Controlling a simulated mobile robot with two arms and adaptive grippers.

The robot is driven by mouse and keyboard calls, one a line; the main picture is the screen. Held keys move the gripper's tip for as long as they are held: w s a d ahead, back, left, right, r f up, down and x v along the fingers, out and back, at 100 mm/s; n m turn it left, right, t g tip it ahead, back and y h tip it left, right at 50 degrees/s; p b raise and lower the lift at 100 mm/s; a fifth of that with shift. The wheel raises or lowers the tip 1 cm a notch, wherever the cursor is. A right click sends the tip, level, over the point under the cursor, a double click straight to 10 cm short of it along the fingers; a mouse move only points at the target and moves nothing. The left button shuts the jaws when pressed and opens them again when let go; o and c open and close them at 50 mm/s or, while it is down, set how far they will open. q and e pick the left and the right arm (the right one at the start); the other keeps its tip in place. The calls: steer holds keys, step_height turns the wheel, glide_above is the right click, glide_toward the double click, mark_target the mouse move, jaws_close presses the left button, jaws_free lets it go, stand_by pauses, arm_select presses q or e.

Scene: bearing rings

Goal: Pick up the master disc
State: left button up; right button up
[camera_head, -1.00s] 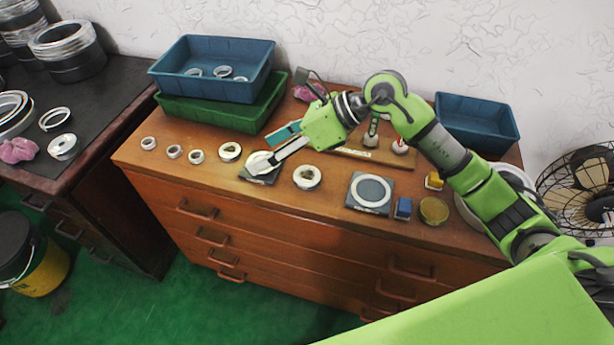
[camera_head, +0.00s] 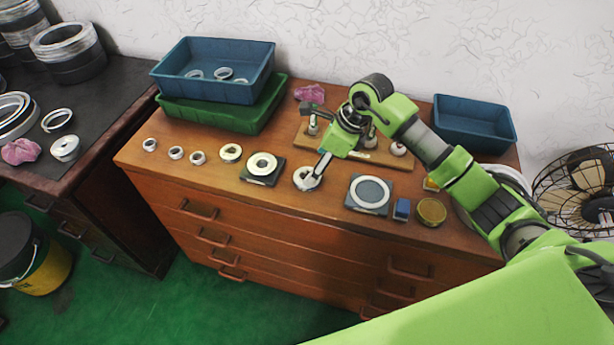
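No label marks the master disc. A thick pale ring (camera_head: 303,181) stands on the wooden cabinet top, partly covered by my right gripper (camera_head: 319,171). The gripper's fingers point down at this ring's upper right side. I cannot tell whether they touch it or how far they are apart. Another pale ring (camera_head: 262,161) lies on a small dark square pad (camera_head: 259,180) to the left. A larger pale ring with a grey centre lies on a dark square plate (camera_head: 369,209) to the right. My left gripper is not in view.
Several small rings (camera_head: 197,157) stand in a row at left. A blue box (camera_head: 402,209) and a brass-coloured round tin (camera_head: 431,211) stand at right. Behind are a wooden board (camera_head: 376,157) with knobbed pieces, stacked blue (camera_head: 212,88) and green bins, and another blue bin (camera_head: 474,124).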

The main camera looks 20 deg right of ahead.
steer(key=shift+a+f+p, duration=0.2)
steer(key=shift+f+p, duration=0.1)
steer(key=shift+f, duration=0.15)
steer(key=p+x, duration=0.1)
steer(key=x, duration=0.3)
steer(key=shift+f, duration=0.15)
steer(key=c, duration=1.5)
steer(key=shift+w, duration=0.15)
steer(key=shift+c, duration=0.8)
